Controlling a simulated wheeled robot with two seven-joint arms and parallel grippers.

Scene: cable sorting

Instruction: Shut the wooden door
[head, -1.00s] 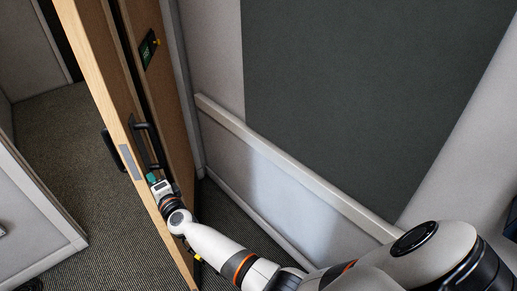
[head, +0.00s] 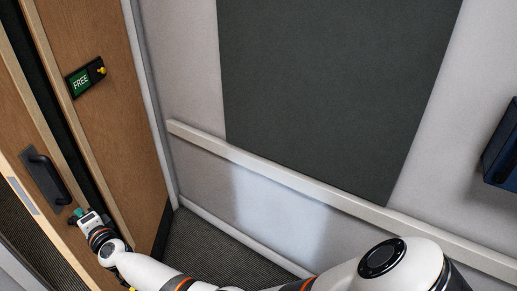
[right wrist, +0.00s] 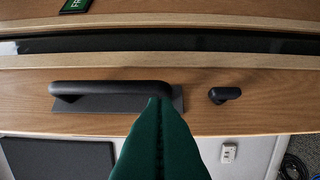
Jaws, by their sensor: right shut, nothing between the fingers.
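The wooden door leaf (head: 30,120) stands at the left of the head view, ajar, its face turned partly towards me. A dark gap runs between it and the wooden panel (head: 118,125) to its right. A black bar handle (head: 48,181) on a dark plate is fixed to the leaf. My right gripper (head: 78,217) is close to the handle's lower end. In the right wrist view its green fingers (right wrist: 160,138) are together and empty, their tips overlapping the right end of the handle (right wrist: 108,88); contact is unclear. My left gripper is not in view.
A small black latch (right wrist: 224,95) sits beside the handle. A pale wall with a rail (head: 270,170) and dark board (head: 325,90) bounds the right; carpet (head: 210,245) is clear below.

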